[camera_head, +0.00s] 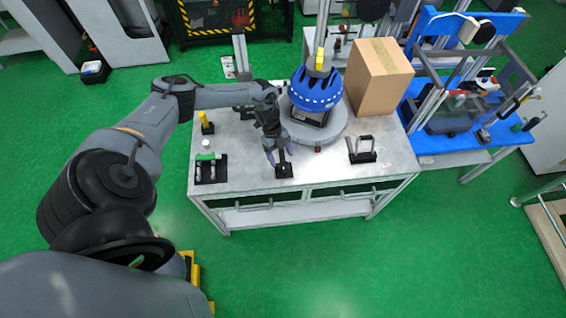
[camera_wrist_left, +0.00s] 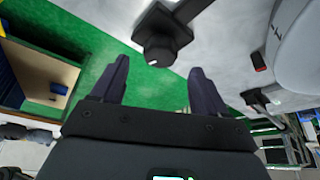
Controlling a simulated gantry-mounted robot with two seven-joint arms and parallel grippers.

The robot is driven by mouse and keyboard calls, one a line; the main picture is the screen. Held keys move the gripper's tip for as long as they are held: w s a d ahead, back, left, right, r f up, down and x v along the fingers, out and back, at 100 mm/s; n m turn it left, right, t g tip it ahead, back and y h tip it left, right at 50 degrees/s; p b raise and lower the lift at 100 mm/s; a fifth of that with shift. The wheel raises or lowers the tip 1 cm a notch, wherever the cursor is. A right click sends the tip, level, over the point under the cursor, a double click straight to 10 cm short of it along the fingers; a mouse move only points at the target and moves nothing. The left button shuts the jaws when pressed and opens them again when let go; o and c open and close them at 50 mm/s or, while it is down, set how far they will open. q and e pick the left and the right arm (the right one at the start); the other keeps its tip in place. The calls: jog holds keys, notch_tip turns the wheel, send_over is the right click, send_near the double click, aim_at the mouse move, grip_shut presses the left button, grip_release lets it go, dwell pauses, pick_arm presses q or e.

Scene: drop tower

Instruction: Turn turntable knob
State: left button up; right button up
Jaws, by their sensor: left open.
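The black turntable knob (camera_head: 284,171) sits on a small base near the front edge of the grey metal table. It also shows in the left wrist view (camera_wrist_left: 160,50), just beyond the fingertips and roughly centred between them. My left gripper (camera_head: 279,159) is open and points down at the knob. In the left wrist view its two dark fingers (camera_wrist_left: 158,68) are apart with nothing between them. The round grey turntable (camera_head: 331,130) stands behind the knob, carrying a blue helmet (camera_head: 315,92). My right gripper is not in view.
The metal table (camera_head: 320,178) has a black holder with a green-topped item (camera_head: 209,168) at left and a black stand with a metal handle (camera_head: 362,150) at right. A cardboard box (camera_head: 377,78) stands behind. A blue workbench (camera_head: 455,142) adjoins on the right.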

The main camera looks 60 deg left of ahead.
aim_at(284, 165)
pick_arm(q)
jog(key=shift+x, duration=2.05)
jog(key=shift+c, duration=0.3)
jog(key=c, duration=1)
